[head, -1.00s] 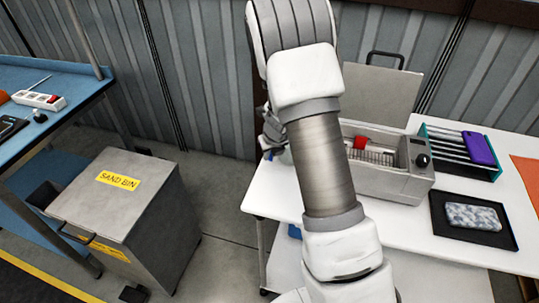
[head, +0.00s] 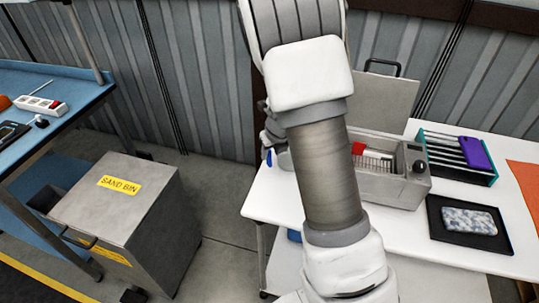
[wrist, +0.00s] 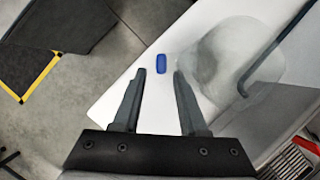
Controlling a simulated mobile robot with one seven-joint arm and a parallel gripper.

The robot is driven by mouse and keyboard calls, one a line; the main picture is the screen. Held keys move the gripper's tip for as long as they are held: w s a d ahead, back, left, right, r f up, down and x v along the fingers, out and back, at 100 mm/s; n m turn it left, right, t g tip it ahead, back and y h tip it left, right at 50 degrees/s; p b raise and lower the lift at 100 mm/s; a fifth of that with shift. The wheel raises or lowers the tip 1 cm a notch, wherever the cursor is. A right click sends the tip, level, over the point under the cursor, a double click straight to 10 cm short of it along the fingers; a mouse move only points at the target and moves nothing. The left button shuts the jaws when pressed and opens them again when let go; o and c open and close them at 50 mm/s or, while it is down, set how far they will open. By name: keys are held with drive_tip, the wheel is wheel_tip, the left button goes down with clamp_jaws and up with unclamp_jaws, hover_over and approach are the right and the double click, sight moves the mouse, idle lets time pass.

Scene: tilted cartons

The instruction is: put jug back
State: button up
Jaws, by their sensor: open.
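A clear, rounded jug (wrist: 222,62) stands on the white table at its left end, right of my fingers in the wrist view. A small blue piece (wrist: 162,64), which looks like its handle, shows between and just beyond my fingertips. My gripper (wrist: 159,73) is open and empty; I cannot tell whether the right finger touches the jug. In the head view the jug (head: 285,160) is mostly hidden behind my arm, with the blue piece (head: 269,157) at its left.
A grey open-lidded heater bath (head: 398,184) with a red item stands right of my arm. A rack (head: 456,157) holding a purple slab and a black tray (head: 457,238) with a speckled case are farther right. The sand bin (head: 125,220) stands on the floor left.

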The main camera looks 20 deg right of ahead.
drive_tip(key=s+a+r+n+y+p, duration=0.1)
drive_tip(key=s+a+r+n, duration=0.3)
drive_tip(key=s+r+n, duration=0.45)
drive_tip(key=s+a+r+n+y+p, duration=0.1)
drive_tip(key=s+a+r+n+y, duration=0.15)
drive_tip(key=s+r+n, duration=0.65)
drive_tip(key=s+r+n+h, duration=0.1)
drive_tip(key=s+r+n, duration=0.3)
drive_tip(key=n, duration=0.4)
drive_tip(key=s+r+n+t+h, duration=0.1)
drive_tip(key=s+r+n+h, duration=0.1)
drive_tip(key=s+r+n, duration=0.2)
drive_tip(key=s+n, duration=0.3)
drive_tip(key=n, duration=0.2)
drive_tip(key=shift+d+r, duration=0.25)
drive_tip(key=shift+s+d+h, duration=0.1)
drive_tip(key=shift+d+h, duration=0.1)
drive_tip(key=shift+h, duration=0.05)
